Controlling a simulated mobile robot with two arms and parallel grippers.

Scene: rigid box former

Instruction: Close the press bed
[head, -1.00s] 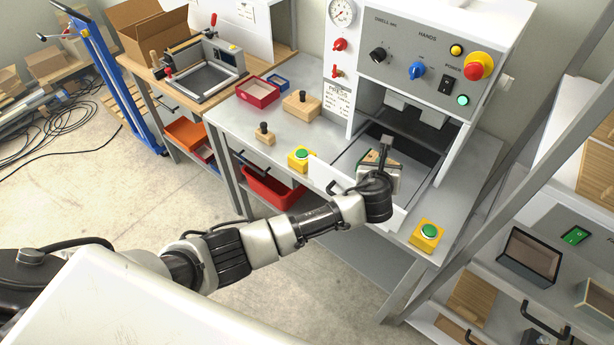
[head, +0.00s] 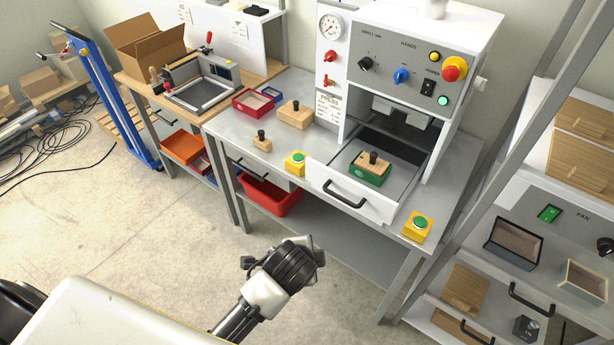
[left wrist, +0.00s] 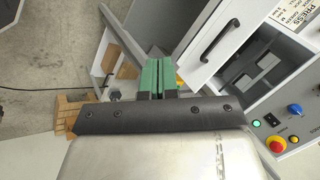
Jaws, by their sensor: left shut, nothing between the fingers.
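The press bed (head: 320,182) is pulled out toward me from under the press head. Its white front has a black handle (head: 344,197), which also shows in the left wrist view (left wrist: 219,40). A green box (head: 369,175) sits in the bed. A wooden block (head: 371,163) with a black knob lies in or on the box. My left gripper (head: 300,256) is apart from the bed, low in front of the bench. In the left wrist view its green fingers (left wrist: 157,76) are shut with nothing between them. My right gripper is out of view.
Yellow boxes with green buttons flank the bed, one at left (head: 295,162) and one at right (head: 418,227). The press panel (head: 410,67) has a red stop button. A slanted grey rack post (head: 505,140) stands at right. The floor before the bench is clear.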

